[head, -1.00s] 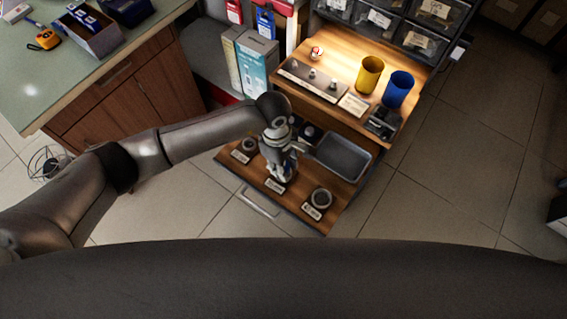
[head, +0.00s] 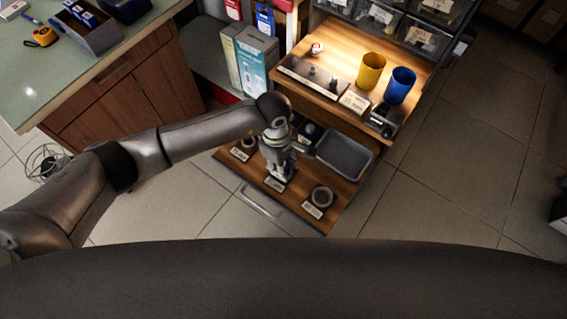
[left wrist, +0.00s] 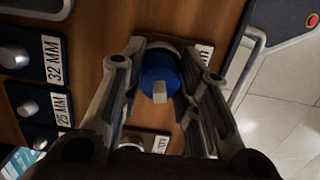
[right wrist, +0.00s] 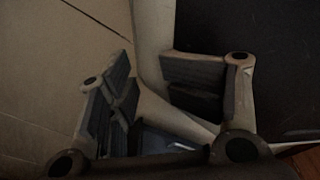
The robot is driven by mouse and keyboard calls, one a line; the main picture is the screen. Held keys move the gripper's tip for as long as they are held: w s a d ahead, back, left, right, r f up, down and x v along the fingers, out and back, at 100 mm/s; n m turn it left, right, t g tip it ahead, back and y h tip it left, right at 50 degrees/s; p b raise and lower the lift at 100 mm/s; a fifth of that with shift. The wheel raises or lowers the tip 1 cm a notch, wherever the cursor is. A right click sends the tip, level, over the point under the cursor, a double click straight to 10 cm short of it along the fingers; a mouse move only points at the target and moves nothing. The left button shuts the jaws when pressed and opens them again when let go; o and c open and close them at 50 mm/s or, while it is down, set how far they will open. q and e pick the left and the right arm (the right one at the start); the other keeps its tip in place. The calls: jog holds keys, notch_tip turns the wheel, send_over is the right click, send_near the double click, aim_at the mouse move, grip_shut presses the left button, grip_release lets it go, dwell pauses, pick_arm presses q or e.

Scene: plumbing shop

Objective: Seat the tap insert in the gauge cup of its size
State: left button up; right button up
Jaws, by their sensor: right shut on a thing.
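The tap insert (left wrist: 158,78) has a blue body and a grey square stem. It stands at the middle gauge cup, whose dark rim (left wrist: 152,43) shows behind it; I cannot tell how deep it sits. My left gripper (left wrist: 160,72) straddles the insert with its fingers apart; it also shows over the middle cup in the head view (head: 282,172). The left gauge cup (head: 248,143) and right gauge cup (head: 321,196) stand on the wooden drawer (head: 237,172). My right gripper (right wrist: 155,92) is shut on a pale curved bar (right wrist: 152,35), low over the floor.
Black plates with silver knobs are labelled 32 MM (left wrist: 15,57) and 25 MM (left wrist: 22,100). A grey tray (head: 345,157) lies on the drawer's right. A yellow cup (head: 371,70) and a blue cup (head: 400,86) stand on the shelf behind. The drawer handle (head: 262,204) juts out in front.

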pick_arm(q)
jog(key=shift+o, duration=0.9)
pick_arm(e)
jog(key=shift+d, duration=0.15)
